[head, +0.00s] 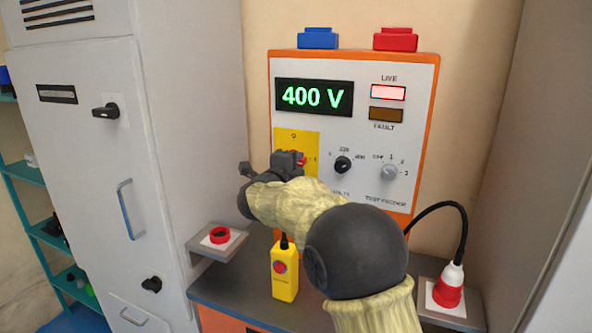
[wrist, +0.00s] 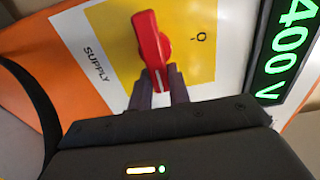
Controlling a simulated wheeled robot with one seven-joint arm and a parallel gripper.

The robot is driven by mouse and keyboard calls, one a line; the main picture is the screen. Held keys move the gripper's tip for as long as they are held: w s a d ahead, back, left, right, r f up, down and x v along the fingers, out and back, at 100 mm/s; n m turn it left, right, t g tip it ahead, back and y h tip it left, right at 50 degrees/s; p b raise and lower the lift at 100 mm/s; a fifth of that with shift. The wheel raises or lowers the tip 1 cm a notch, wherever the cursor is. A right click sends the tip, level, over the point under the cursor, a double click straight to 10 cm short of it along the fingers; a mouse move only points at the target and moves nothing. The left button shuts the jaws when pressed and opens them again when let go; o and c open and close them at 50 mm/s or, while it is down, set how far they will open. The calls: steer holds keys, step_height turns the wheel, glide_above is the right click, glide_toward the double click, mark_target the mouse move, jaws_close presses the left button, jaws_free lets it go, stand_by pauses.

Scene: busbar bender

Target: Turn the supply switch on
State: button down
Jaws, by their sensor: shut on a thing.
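The supply switch is a red rotary handle (wrist: 150,42) on a yellow plate (wrist: 208,65) beside the word SUPPLY. Its white-marked end lies between my fingers, pointing away from the side with the 0 mark, to the panel's right. My gripper (wrist: 157,76) is shut on that end. In the head view my gripper (head: 289,160) is at the yellow plate (head: 285,139) and hides most of the handle; a bit of red (head: 302,158) shows. The display (head: 314,97) reads 400 V in green. The LIVE lamp (head: 388,93) glows pale pink; the FAULT lamp (head: 386,115) is dark.
A black volts knob (head: 343,165) and a grey test knob (head: 389,172) sit right of my gripper. Below are a yellow pendant (head: 285,275), a red button (head: 219,235) on a shelf, and a red-white plug (head: 449,286) with a black cable. A grey cabinet (head: 90,150) stands left.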

stand_by(0.3)
steer(key=c, duration=1.3)
jaws_free()
steer(key=b+v, duration=0.1)
steer(key=v, duration=1.6)
steer(key=shift+s, duration=0.2)
steer(key=shift+a, duration=0.1)
